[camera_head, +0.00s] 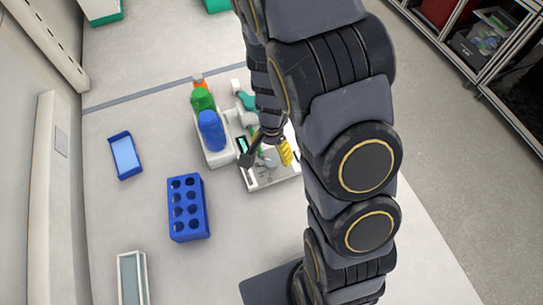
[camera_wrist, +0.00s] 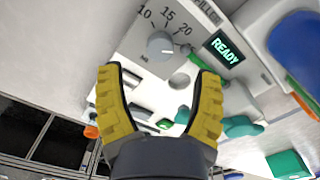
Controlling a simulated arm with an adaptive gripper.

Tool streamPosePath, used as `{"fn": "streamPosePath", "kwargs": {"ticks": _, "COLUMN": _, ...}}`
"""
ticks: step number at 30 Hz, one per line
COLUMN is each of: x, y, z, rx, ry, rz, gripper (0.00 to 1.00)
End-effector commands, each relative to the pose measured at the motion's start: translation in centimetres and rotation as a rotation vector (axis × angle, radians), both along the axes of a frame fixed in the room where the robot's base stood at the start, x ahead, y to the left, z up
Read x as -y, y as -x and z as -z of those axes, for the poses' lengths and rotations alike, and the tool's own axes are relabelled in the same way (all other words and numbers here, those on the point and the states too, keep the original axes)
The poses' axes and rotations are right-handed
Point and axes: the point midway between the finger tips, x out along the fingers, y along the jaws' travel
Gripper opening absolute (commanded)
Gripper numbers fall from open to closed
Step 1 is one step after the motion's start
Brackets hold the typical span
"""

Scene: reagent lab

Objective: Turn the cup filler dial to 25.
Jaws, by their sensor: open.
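The cup filler (camera_head: 262,181) is a white machine in the middle of the table in the head view, partly hidden by my arm. In the wrist view its panel shows the round grey dial (camera_wrist: 160,45), with the marks 10, 15 and 20 printed around it. I cannot tell exactly where the dial points, and no 25 is readable. A green READY screen (camera_wrist: 225,47) sits to the right of the dial. My gripper (camera_wrist: 163,73) is open, its yellow fingers spread below the dial in the wrist view with nothing between them. The dial appears apart from the fingers.
A white holder (camera_head: 218,158) with blue, green and orange-capped bottles (camera_head: 211,130) stands directly left of the filler. A blue rack with holes (camera_head: 187,208) and a small blue tray (camera_head: 125,155) are farther left. A pale box (camera_head: 132,278) lies near the front. Table between them is clear.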

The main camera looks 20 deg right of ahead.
Motion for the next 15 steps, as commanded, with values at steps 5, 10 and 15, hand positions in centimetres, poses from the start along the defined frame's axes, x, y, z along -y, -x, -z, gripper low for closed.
{"fn": "streamPosePath", "kwargs": {"ticks": 5, "x": 0.1, "y": -0.1, "z": -3.3, "rx": 0.006, "ry": 0.004, "rz": 0.000, "gripper": 0.65}}
{"fn": "streamPosePath", "kwargs": {"ticks": 10, "x": 0.1, "y": -0.2, "z": -5.4, "rx": 0.006, "ry": 0.002, "rz": 0.000, "gripper": 0.65}}
{"fn": "streamPosePath", "kwargs": {"ticks": 15, "x": 0.0, "y": 0.0, "z": -6.2, "rx": 0.001, "ry": 0.001, "rz": 0.001, "gripper": 0.65}}
